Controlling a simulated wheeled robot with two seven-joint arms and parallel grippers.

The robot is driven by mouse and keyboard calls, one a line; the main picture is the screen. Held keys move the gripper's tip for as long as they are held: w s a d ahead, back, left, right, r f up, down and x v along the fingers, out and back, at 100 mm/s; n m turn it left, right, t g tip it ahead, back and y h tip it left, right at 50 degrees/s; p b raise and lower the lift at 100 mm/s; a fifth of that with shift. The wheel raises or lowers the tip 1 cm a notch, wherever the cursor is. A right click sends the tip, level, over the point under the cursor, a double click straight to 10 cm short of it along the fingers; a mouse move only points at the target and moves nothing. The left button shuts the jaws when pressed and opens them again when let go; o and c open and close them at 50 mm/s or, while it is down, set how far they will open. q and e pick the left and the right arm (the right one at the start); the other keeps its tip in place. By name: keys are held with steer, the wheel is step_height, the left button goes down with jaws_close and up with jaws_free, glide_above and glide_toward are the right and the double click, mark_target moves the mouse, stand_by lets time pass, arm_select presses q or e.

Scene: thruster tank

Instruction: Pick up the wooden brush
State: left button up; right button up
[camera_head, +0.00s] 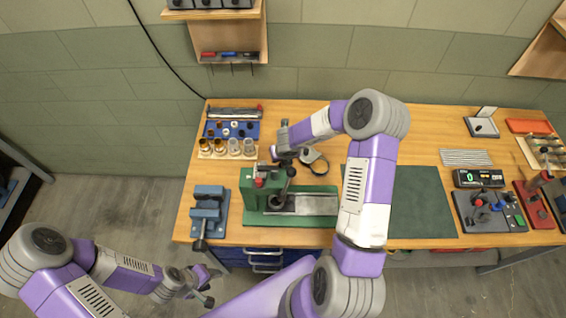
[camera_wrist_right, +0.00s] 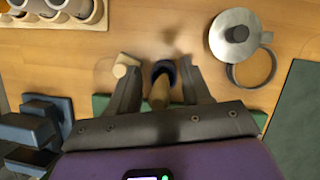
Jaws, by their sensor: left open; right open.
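What looks like the wooden brush (camera_wrist_right: 159,94), tan with a dark blue end, lies between the fingers of my right gripper (camera_wrist_right: 160,66) in the right wrist view. A finger stands on each side, with gaps showing, and the jaws are open. Another pale wooden end (camera_wrist_right: 125,64) shows by the left finger; I cannot tell what it belongs to. In the head view my right gripper (camera_head: 285,148) is over the bench behind the green press, and I cannot make out the brush there. My left gripper (camera_head: 204,287) is open, off the bench's front edge.
The green press (camera_head: 320,192) is close in front. A dark green mat (camera_head: 420,208) lies clear on the right.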

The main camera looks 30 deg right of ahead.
jaws_close()
step_height(320, 180, up, 10)
steer(key=p, duration=0.3)
stand_by(0.3)
